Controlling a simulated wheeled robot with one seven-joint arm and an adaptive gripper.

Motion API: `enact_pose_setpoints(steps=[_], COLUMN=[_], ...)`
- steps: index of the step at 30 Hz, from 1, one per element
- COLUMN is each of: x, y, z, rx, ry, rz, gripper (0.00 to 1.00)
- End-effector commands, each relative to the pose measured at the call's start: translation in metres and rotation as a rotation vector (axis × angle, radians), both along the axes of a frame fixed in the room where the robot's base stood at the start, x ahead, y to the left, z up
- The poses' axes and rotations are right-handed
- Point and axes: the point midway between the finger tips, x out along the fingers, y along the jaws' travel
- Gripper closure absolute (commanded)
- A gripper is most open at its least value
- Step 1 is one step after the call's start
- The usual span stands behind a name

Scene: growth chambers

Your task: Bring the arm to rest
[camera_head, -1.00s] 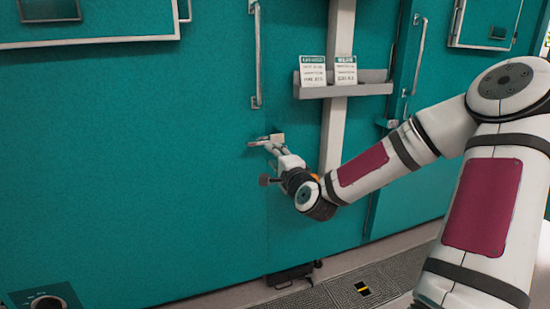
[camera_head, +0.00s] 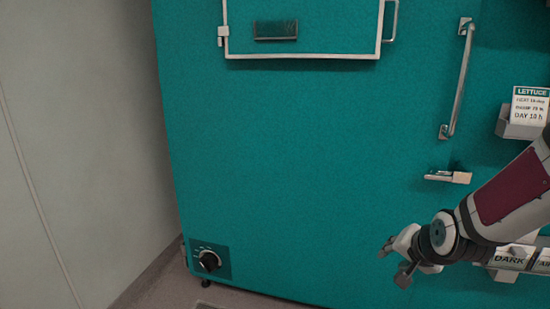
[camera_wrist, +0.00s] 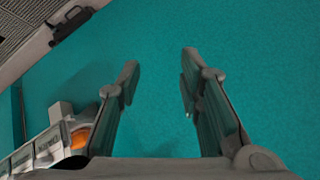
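My arm reaches in from the right edge of the head view, bent toward the teal chamber front (camera_head: 300,150). My gripper (camera_head: 393,263) is at the lower right of that view, below and left of the door latch (camera_head: 448,177) and apart from it. In the wrist view my gripper (camera_wrist: 160,62) has its two fingers spread wide with nothing between them. Only teal panel shows beyond the fingertips; the exact gap to it cannot be told.
A vertical door handle (camera_head: 459,80) rises above the latch. A dial (camera_head: 209,261) sits at the panel's lower left. A lettuce card (camera_head: 529,106) stands on a shelf at right. A rack of labelled tags (camera_head: 514,257) is behind my wrist. A pale wall (camera_head: 75,150) is at left.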

Motion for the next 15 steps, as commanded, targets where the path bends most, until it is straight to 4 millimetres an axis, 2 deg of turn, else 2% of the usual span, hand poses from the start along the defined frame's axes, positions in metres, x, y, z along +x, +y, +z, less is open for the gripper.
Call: enact_pose_setpoints(steps=[1, 6, 11, 15], x=[-0.014, -0.072, -0.132, -0.191], y=[0.008, 0.025, 0.041, 0.056], z=[0.005, 0.023, 0.050, 0.073], rx=[-0.063, -0.215, -0.306, -0.334], ry=[0.055, 0.246, 0.388, 0.488], rz=[0.044, 0.156, 0.253, 0.345], gripper=[0.67, 0.67, 0.67, 0.67])
